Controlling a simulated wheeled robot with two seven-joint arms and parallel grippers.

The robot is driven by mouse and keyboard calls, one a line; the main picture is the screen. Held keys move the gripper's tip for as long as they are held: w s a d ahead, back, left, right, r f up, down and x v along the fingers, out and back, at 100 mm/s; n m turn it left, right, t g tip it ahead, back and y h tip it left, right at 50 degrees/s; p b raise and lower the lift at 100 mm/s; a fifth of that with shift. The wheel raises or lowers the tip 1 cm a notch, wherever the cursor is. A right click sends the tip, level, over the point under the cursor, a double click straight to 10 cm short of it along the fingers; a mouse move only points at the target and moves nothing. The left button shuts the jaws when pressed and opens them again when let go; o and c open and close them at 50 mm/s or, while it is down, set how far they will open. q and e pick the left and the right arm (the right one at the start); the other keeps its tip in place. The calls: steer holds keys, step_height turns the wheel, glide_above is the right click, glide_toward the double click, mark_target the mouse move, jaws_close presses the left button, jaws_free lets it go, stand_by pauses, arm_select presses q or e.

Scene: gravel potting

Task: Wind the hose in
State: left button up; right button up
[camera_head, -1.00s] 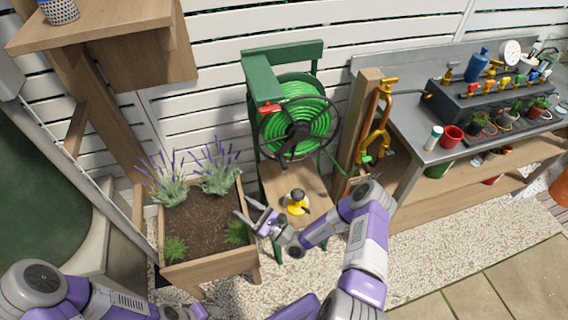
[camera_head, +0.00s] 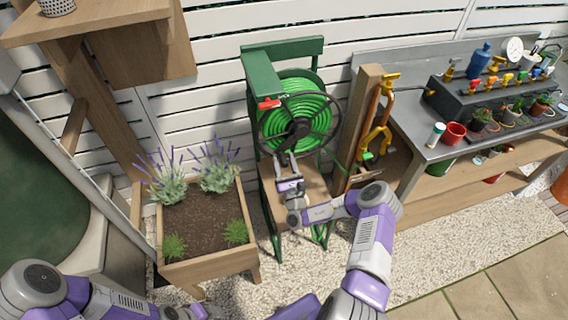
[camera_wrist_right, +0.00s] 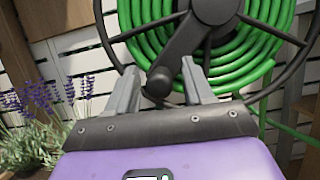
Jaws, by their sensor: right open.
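The green hose (camera_head: 313,109) is coiled on a reel in a green frame (camera_head: 262,76), with a dark wheel (camera_head: 338,107) in front of it. The coils also show in the right wrist view (camera_wrist_right: 259,42). A dark crank handle (camera_wrist_right: 184,52) runs down from the wheel's hub, its knob (camera_wrist_right: 158,82) between my fingers in that view. My right gripper (camera_head: 287,164) is open, just below the hub in the head view. Its fingers (camera_wrist_right: 161,85) stand on either side of the knob; contact cannot be told.
A wooden post with a yellow tap (camera_head: 389,77) stands right of the reel, beside a grey bench (camera_head: 408,119) with pots. A wooden planter (camera_head: 208,266) with lavender stands at left. A red-tipped lever (camera_head: 268,103) sits on the reel frame.

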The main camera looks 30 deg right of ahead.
steer(key=shift+c, duration=0.5)
jaws_close()
